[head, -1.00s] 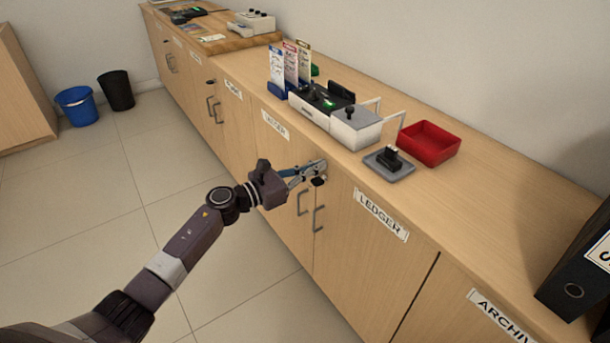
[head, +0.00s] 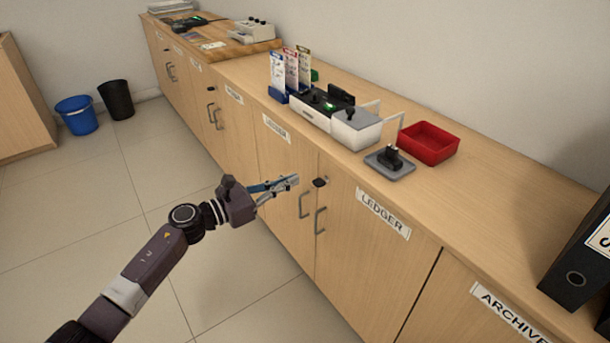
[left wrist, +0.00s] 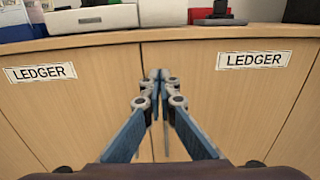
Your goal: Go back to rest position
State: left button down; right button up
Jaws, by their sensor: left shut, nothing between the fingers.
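My left gripper (head: 290,183) is in front of the ledger cabinet doors in the head view, apart from them. Its fingers are closed with nothing between them. In the left wrist view the fingertips (left wrist: 160,76) meet in front of the seam between two doors labelled LEDGER. A black key or lock piece (head: 320,182) sits near the top of the cabinet by the door seam, just right of the fingertips. Two grey handles (head: 304,205) are below it. My right gripper is not in view.
The counter carries a red tray (head: 428,143), a grey pad with a black stamp (head: 390,161), a white device (head: 355,130), leaflet holders and a black binder (head: 580,260). A blue bin (head: 77,115) and a black bin (head: 117,99) stand at the back left. The tiled floor is clear.

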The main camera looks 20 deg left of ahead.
pick_arm(q)
jog(key=shift+v, duration=2.3)
jog(key=shift+d+r, duration=0.1)
